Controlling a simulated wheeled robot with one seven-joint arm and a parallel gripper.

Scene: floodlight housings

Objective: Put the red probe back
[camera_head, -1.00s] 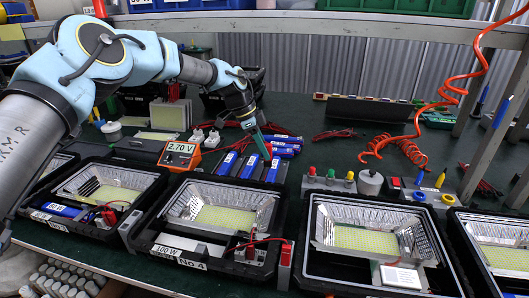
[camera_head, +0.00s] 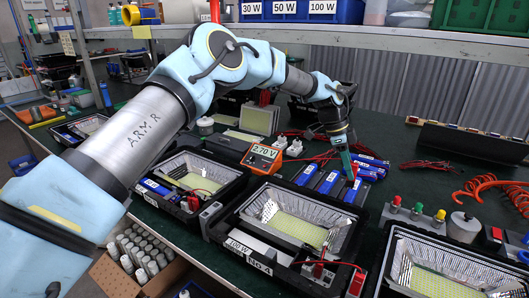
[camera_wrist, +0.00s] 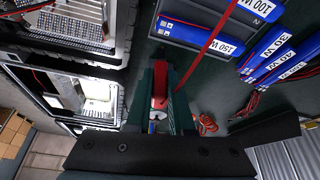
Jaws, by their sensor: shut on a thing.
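My gripper (camera_wrist: 160,85) is shut on the red probe (camera_wrist: 159,88), which shows between the green fingers in the wrist view. A red lead runs from there up and to the right. In the head view my gripper (camera_head: 346,162) points down just above the right end of a row of blue driver boxes (camera_head: 328,182). The probe cannot be made out between the fingers there, and its tip is hidden. The orange meter (camera_head: 262,158) reads 2.70 V and stands left of the gripper, behind the open housings.
Open floodlight housings stand along the front, one marked No.4 (camera_head: 290,220). More blue boxes (camera_head: 372,167) lie right of my gripper. Dark table behind the gripper is partly clear.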

